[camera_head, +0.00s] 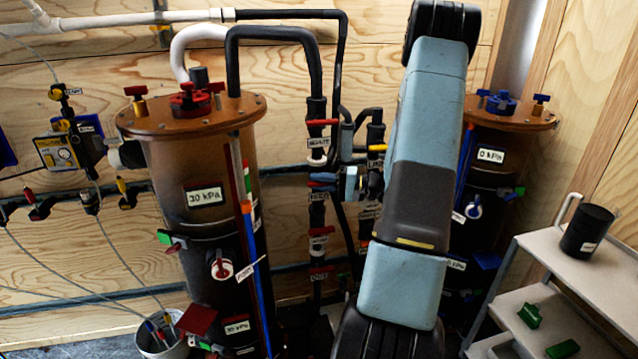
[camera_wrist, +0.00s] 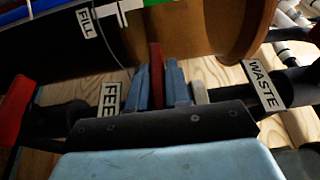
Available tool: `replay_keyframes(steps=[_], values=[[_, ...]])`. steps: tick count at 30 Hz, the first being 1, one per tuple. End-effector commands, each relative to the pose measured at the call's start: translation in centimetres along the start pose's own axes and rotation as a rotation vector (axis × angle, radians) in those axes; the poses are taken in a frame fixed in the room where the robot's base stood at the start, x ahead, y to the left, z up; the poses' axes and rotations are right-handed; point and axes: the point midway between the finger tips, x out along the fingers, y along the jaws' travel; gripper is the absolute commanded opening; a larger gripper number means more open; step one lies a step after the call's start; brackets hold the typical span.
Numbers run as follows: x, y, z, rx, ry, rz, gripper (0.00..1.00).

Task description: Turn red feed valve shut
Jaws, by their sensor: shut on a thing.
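In the wrist view the red feed valve handle (camera_wrist: 156,70) stands upright between the two blue fingers of my gripper (camera_wrist: 158,84), which are shut on it. It lies across the dark pipe that runs left to right in that view. The FEED label (camera_wrist: 110,102) is just left of the fingers, and the valve body is hidden behind my gripper.
A WASTE label (camera_wrist: 263,84) is right of my gripper and another red handle (camera_wrist: 15,105) is at the left. A brown filter tank (camera_head: 205,170) stands left of the pipes, a second tank (camera_head: 490,165) right. A grey shelf cart (camera_head: 545,245) is at the right.

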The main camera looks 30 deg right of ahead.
Motion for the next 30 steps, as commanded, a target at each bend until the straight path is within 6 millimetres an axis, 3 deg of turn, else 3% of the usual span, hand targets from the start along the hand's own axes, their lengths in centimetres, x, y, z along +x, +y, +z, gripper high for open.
replay_keyframes(steps=[2,3,9,20,30], values=[[-0.3,0.5,0.1,0.009,0.004,0.007,0.0],[-0.3,0.5,0.1,0.01,0.004,0.007,0.21],[-0.2,0.3,0.1,0.006,0.002,0.005,0.38],[-0.8,0.2,0.0,0.003,0.002,0.004,0.38],[-6.8,0.3,-0.1,0.003,0.005,0.004,0.38]])
